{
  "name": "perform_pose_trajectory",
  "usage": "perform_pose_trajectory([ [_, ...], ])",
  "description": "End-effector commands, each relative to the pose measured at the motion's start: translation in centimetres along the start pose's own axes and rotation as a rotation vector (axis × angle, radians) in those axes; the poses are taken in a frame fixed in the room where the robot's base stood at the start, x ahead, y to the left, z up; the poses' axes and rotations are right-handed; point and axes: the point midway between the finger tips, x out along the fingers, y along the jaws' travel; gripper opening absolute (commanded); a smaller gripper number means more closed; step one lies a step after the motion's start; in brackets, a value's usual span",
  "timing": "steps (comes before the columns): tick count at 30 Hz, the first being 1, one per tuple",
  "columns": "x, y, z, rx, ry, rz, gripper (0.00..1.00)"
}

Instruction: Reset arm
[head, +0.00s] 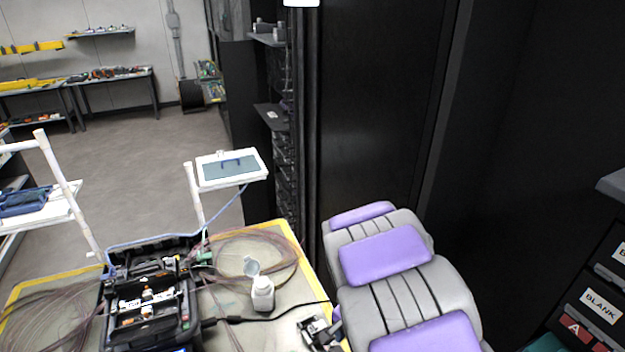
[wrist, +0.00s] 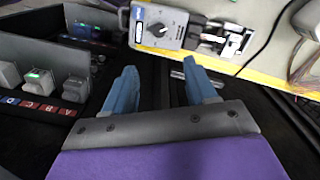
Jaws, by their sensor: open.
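My gripper shows in the wrist view (wrist: 163,85), its two blue fingers apart with nothing between them. Dark floor or base shows beyond the fingers. My grey and purple arm fills the lower right of the head view, beside the worktable's right edge. The gripper itself cannot be made out in the head view. In the wrist view the fingers point toward the table edge, apart from the things on it.
The worktable (head: 284,229) has a yellow border. It bears a black fusion splicer (head: 150,310), a white bottle (head: 263,296), and coiled fibres. A grey knobbed device (wrist: 158,27) is near the table edge. A dark bin unit (wrist: 35,62) stands left. Black cabinets (head: 375,100) stand behind my arm.

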Motion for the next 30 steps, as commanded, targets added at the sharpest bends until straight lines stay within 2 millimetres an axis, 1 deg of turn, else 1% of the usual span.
perform_pose_trajectory([
  [2,-0.5,0.2,0.3,-0.012,-0.003,-0.002,0.56],
  [5,-1.9,0.9,1.1,-0.052,-0.014,-0.006,0.56],
  [8,-4.0,2.1,2.6,-0.117,-0.034,-0.009,0.56],
  [12,-7.1,4.3,5.1,-0.229,-0.060,-0.013,0.56],
  [14,-8.2,5.3,6.2,-0.278,-0.070,-0.012,0.56],
  [18,-10.4,8.1,9.0,-0.394,-0.095,-0.006,0.56],
  [24,-12.9,12.4,12.9,-0.565,-0.120,0.009,0.56],
  [27,-13.7,14.7,14.7,-0.647,-0.132,0.024,0.56],
  [30,-14.1,16.7,16.1,-0.715,-0.138,0.038,0.56],
])
